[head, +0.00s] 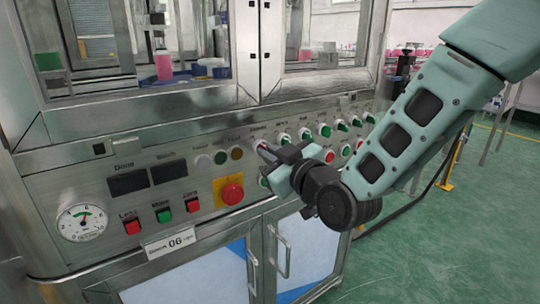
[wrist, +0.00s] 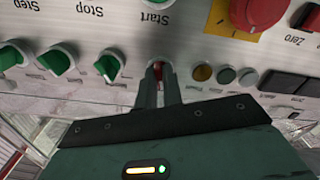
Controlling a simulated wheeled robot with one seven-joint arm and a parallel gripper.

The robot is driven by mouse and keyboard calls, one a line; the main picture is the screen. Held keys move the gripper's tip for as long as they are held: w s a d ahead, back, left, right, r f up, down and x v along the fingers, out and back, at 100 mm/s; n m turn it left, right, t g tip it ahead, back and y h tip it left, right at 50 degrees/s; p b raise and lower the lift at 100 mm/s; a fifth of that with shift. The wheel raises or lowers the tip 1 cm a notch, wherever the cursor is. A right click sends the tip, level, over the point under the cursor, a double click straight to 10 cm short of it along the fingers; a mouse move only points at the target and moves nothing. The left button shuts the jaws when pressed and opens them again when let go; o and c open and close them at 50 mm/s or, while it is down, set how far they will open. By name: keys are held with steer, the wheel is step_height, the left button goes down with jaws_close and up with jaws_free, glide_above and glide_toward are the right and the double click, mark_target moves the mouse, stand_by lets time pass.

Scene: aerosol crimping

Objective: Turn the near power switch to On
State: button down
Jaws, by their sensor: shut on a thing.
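The near power switch (head: 260,145) is a red-handled knob in a pale round collar, at the near end of the upper row of rotary switches on the steel panel. In the wrist view, which is upside down, its red handle (wrist: 158,71) shows between my fingertips. My gripper (head: 270,153) is shut on this handle, reaching in from the right. The fingers also show in the wrist view (wrist: 158,82), one on each side of the handle. They partly hide the knob, and its exact angle is hard to tell.
Green-handled switches (wrist: 110,67) stand close beside it along the row. Small round lamps (head: 236,153) sit on the other side. A red emergency button (head: 231,190) on a yellow plate is below left. Cabinet door handles (head: 282,254) stick out below.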

steer(key=shift+m+b, duration=0.9)
steer(key=shift+m, duration=4.1)
steer(key=c, duration=1.5)
jaws_free()
steer(key=shift+c, duration=0.2)
